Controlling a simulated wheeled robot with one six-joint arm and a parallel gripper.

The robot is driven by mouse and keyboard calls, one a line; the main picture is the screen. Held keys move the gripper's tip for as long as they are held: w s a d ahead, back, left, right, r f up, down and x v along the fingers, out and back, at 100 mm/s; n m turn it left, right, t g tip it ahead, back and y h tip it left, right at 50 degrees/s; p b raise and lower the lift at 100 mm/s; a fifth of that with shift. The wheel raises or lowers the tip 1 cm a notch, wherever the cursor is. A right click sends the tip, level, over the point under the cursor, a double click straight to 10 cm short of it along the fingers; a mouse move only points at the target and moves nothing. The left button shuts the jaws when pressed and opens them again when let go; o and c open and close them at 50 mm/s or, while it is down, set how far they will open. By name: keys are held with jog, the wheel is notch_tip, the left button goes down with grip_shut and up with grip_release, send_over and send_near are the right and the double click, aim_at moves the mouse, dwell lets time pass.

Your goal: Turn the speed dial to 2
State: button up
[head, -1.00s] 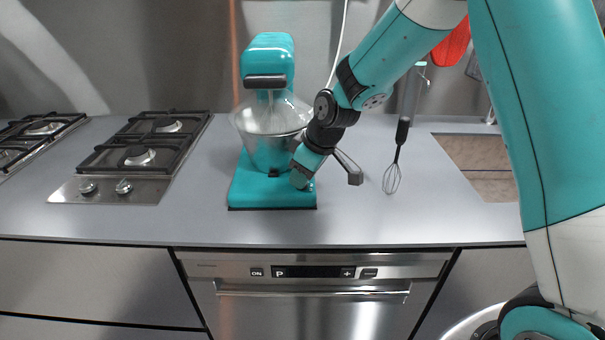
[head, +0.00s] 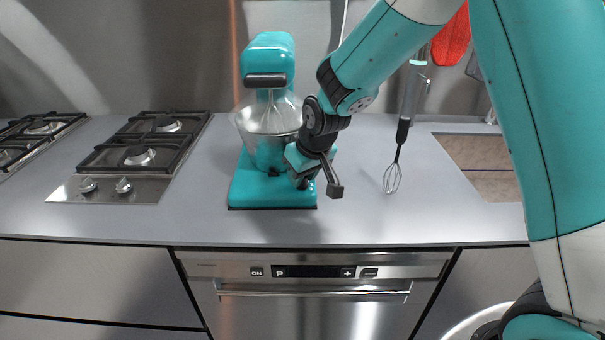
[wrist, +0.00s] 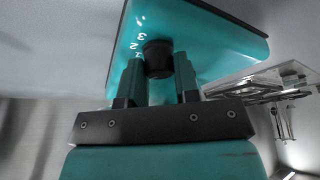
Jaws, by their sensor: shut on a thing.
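The teal stand mixer (head: 250,190) stands on the counter, with a metal bowl (head: 250,122) under its raised-looking head. My gripper (head: 302,183) is at the right side of the mixer's base. In the wrist view, the dark round speed dial (wrist: 157,58) sits between the two teal fingers of my gripper (wrist: 158,72), which are shut on it. White digits, 3 and 2 among them, show on the teal surface left of the dial; another mark is partly hidden by a finger. I cannot make out a pointer on the dial. The head view hides the dial behind my gripper.
A gas hob (head: 140,155) lies left of the mixer. A whisk (head: 393,175) hangs to the right, near a sink area (head: 480,160). The counter (head: 190,220) is clear in front of the mixer. An oven front (head: 312,300) is below.

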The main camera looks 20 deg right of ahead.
jog(key=m+h, duration=0.2)
jog(key=m, duration=0.3)
jog(key=shift+a+m, duration=0.1)
jog(key=shift+m, duration=0.2)
jog(key=shift+m+h, duration=0.9)
jog(key=shift+m, duration=1.4)
jog(key=shift+g, duration=0.3)
jog(key=o, duration=0.9)
jog(key=shift+r, duration=0.1)
jog(key=v, duration=1.7)
jog(key=shift+r, duration=0.1)
